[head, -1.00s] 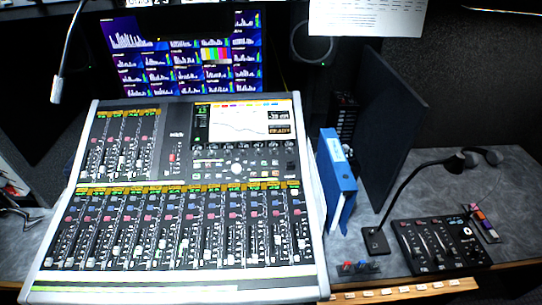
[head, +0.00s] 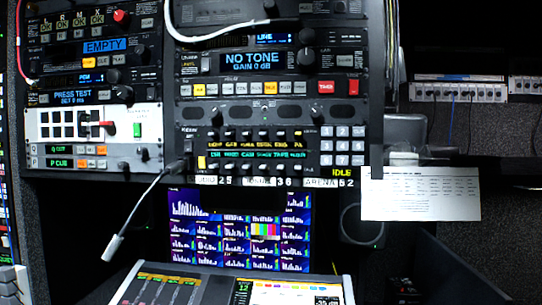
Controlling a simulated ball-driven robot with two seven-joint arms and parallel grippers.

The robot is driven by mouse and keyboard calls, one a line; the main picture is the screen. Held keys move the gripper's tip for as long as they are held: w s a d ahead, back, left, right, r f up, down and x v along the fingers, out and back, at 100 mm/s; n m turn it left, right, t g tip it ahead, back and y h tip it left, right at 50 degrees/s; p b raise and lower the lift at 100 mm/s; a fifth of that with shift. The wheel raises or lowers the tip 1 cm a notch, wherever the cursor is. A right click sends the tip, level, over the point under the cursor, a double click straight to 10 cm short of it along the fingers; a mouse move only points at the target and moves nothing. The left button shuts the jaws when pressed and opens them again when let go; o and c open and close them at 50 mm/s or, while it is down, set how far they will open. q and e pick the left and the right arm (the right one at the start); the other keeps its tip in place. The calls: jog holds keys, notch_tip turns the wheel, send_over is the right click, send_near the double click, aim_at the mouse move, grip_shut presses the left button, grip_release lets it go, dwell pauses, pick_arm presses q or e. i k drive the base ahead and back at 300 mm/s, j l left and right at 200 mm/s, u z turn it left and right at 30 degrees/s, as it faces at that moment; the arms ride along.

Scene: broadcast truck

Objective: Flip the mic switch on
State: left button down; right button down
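A thin gooseneck (head: 150,198) with a pale, slim tip hangs from the lower left of the central rack panel. I cannot tell whether it is a microphone or a lamp. The rack panel (head: 270,110) carries a row of small toggle switches and several buttons, and its display (head: 252,57) reads "NO TONE". None of the switches is legibly marked as the mic switch, so I cannot tell which one it is. Neither of my grippers is in view.
A multi-window monitor (head: 240,228) sits below the rack, with the mixing console's top edge (head: 345,290) in front of it. A paper sheet (head: 420,193) hangs at right.

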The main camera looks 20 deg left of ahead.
aim_at(188, 143)
jog(key=u, duration=1.25)
